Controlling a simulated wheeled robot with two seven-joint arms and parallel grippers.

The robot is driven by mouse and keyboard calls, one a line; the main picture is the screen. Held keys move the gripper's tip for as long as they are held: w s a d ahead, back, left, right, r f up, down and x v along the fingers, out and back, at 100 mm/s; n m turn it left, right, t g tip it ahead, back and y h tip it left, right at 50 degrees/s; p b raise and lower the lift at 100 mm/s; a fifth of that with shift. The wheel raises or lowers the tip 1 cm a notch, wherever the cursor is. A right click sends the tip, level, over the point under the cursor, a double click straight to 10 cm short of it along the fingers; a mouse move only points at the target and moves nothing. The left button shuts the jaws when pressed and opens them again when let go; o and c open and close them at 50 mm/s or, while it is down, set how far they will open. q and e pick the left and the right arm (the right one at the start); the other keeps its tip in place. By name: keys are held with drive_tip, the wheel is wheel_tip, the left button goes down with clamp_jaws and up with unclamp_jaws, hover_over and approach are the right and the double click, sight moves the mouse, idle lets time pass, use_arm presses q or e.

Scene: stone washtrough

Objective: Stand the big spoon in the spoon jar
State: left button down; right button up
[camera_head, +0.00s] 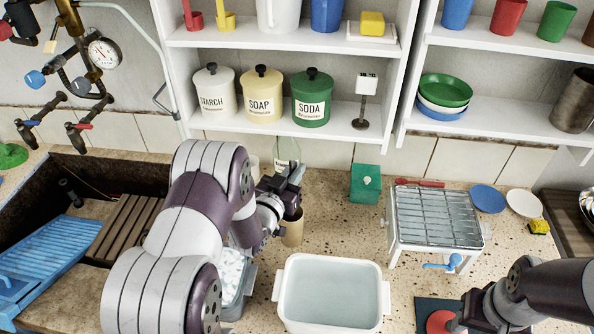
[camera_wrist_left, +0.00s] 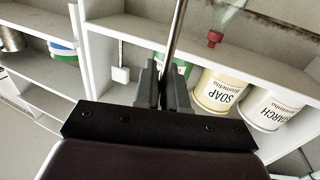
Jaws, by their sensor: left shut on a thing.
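My left gripper (camera_head: 288,190) is above the worktop, in front of the back wall. In the left wrist view its fingers (camera_wrist_left: 163,88) are shut on a thin grey metal rod, which looks like the handle of the big spoon (camera_wrist_left: 177,30). The rod runs out of the top of that view, so its far end is hidden. In the head view I cannot make out the spoon. A tan jar (camera_head: 292,230), which may be the spoon jar, stands just below the gripper, partly hidden by it. My right gripper (camera_head: 462,318) is low at the right; its fingers are unclear.
A clear bottle (camera_head: 287,150) stands behind the left gripper. A white basin of water (camera_head: 331,295) is in front, a metal rack (camera_head: 437,215) to the right. A red round thing (camera_head: 440,321) lies by my right gripper.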

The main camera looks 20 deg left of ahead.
use_arm(q)
drive_tip(key=shift+w+f, duration=0.1)
drive_tip(key=shift+f, duration=0.3)
drive_tip(key=c, duration=1.1)
unclamp_jaws()
drive_tip(key=shift+d+r, duration=0.1)
drive_tip(key=s+b, duration=0.2)
drive_tip(key=s, duration=1)
drive_tip(key=shift+s+a, duration=0.4)
drive_tip(key=shift+a, duration=0.05)
